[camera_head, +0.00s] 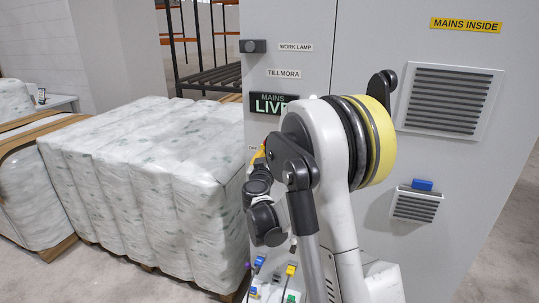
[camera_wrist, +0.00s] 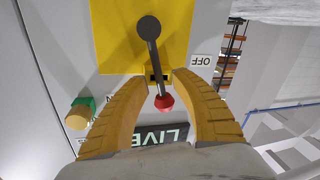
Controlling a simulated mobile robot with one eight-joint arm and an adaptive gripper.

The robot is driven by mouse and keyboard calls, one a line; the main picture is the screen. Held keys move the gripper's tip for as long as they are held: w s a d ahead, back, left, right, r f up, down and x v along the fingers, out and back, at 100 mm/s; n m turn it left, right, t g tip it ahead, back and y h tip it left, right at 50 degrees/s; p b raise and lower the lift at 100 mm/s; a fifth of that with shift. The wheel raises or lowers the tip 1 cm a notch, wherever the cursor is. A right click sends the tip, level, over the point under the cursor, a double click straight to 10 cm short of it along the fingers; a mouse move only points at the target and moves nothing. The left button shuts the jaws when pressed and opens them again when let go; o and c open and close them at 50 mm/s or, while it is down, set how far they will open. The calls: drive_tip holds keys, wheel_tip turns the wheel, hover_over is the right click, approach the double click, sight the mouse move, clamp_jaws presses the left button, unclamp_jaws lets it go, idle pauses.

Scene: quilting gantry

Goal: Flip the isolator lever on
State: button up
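In the wrist view, which is upside down, the isolator lever (camera_wrist: 154,62) is a dark bar with a round black pivot on a yellow plate (camera_wrist: 112,35) and a red knob (camera_wrist: 165,103). The lever points down the picture, towards the LIVE sign (camera_wrist: 160,137). My gripper (camera_wrist: 158,76) is open, its orange fingers on either side of the lever with gaps showing. An OFF label (camera_wrist: 201,61) lies right of the lever. In the head view my arm hides the lever and most of my gripper; the MAINS LIVE sign (camera_head: 273,104) shows green letters.
A green-and-tan knob (camera_wrist: 80,113) sits left of my fingers in the wrist view. The grey cabinet (camera_head: 420,165) has vents and a blue block (camera_head: 422,185). Wrapped bales (camera_head: 150,180) stand close at its left. Clear floor shows at far right.

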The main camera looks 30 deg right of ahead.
clamp_jaws()
drive_tip(key=shift+s, duration=0.1)
drive_tip(key=shift+s+d+r+m+h+b, duration=0.15)
drive_tip(key=shift+s+d+m+b, duration=0.2)
drive_tip(key=shift+m+b, duration=0.4)
drive_tip(key=shift+s+d+m+h+b, duration=0.2)
drive_tip(key=shift+s+m+b, duration=0.25)
drive_tip(key=shift+m, duration=0.5)
drive_tip(key=shift+w, duration=0.1)
unclamp_jaws()
drive_tip(key=shift+d, duration=0.1)
